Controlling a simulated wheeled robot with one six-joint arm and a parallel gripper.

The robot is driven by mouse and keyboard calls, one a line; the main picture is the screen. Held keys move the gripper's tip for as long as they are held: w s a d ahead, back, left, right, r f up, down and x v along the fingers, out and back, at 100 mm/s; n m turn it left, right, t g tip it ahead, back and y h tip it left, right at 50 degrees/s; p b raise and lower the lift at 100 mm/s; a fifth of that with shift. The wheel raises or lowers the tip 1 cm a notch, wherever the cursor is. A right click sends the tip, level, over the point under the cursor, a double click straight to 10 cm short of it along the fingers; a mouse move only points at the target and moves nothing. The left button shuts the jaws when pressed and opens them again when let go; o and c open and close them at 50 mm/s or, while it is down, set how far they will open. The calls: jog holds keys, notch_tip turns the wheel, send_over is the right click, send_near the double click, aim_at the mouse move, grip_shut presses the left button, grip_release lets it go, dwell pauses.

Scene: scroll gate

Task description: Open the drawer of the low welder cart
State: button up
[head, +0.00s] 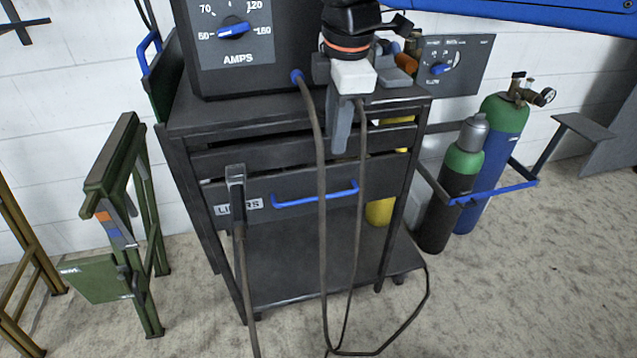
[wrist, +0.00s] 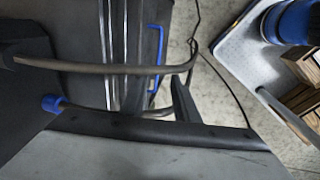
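The low welder cart (head: 300,255) stands in the middle of the head view. Its dark drawer front (head: 290,212) bears a partly covered label and a blue bar handle (head: 287,201). The drawer looks flush with the cart frame. The blue handle also shows upright in the wrist view (wrist: 157,58). My gripper (head: 352,112) hangs in front of the cart's top edge, above and right of the handle, apart from it. One grey finger points down; the other is not clearly seen. A dark finger shows in the wrist view (wrist: 184,99). Nothing is seen held.
A cable (head: 321,190) loops from the welder (head: 255,55) past the handle to the floor. A torch-like holder (head: 236,185) hangs before the drawer's left part. Gas bottles (head: 487,150) stand right, a green stand (head: 122,200) left. Floor at the front right is clear.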

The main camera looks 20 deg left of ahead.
aim_at(322, 196)
jog(key=shift+n, duration=0.3)
jog(key=w+a+f, duration=0.1)
jog(key=f, duration=0.4)
jog(key=a+f, duration=0.1)
jog(key=f, duration=0.5)
jog(key=w+a+f, duration=0.1)
jog(key=f, duration=0.5)
jog(key=shift+w, duration=0.3)
grip_shut()
